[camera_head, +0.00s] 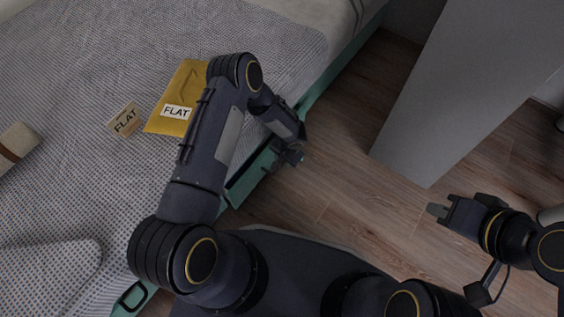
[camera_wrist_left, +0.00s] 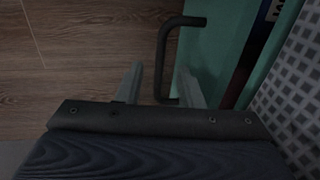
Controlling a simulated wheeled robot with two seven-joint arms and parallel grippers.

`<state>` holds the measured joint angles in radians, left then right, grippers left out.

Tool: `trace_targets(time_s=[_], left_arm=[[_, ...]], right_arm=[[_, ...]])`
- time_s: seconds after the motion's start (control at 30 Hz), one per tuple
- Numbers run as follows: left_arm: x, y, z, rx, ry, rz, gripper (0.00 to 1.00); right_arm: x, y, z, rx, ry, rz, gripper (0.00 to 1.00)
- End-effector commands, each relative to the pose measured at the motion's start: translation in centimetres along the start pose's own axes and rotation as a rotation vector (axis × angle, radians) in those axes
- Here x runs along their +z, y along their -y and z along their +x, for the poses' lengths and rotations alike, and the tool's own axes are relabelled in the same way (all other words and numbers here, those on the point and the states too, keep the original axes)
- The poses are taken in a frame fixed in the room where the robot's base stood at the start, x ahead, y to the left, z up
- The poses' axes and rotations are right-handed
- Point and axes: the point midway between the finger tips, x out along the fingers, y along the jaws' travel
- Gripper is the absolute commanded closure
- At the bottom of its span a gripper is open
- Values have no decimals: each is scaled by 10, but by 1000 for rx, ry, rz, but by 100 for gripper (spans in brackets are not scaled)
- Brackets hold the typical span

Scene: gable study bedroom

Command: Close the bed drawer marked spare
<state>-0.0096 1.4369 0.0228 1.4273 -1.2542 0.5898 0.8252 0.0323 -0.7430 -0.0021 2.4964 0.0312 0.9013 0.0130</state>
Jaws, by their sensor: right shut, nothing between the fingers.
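A green drawer front (camera_wrist_left: 215,45) with a dark bar handle (camera_wrist_left: 162,55) shows in the left wrist view. A dark strip lies between this front and the bedding. In the head view a green drawer (camera_head: 245,182) shows at the bed's side, partly hidden by my left arm. I cannot read a "spare" mark. My left gripper (camera_head: 292,156) is at the drawer front. In the left wrist view its fingers (camera_wrist_left: 160,88) are apart, with the handle's near end between them, not visibly gripped. My right gripper (camera_head: 438,212) is shut and empty above the floor, away from the bed.
The bed (camera_head: 290,40) fills the left, with a yellow packet (camera_head: 185,85) and a small card (camera_head: 125,119), both marked FLAT, on it. Another green front with a handle (camera_head: 130,297) shows at bottom left. A grey panel (camera_head: 450,90) stands at right. Wooden floor (camera_head: 340,140) between is clear.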

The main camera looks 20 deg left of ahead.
Motion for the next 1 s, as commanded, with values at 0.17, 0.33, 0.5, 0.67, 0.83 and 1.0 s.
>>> trace_targets(time_s=[0.17, 0.33, 0.5, 0.67, 0.83, 1.0], left_arm=[[0, -1, 29, 1, 0, -1, 67], [0, 0, 39, 0, 0, -1, 67], [0, 0, 40, 0, 0, -1, 67], [0, 0, 39, 0, 0, -1, 74], [0, 0, 39, 0, 0, 0, 97], [0, 0, 39, 0, 0, 0, 100]], right_arm=[[6, -5, 11, 0, 0, 0, 100], [7, -6, 14, 0, 0, 0, 100], [7, -6, 13, 0, 0, 0, 100], [7, -6, 13, 0, 0, 0, 100], [7, -6, 13, 0, 0, 0, 100], [7, -6, 13, 0, 0, 0, 100]])
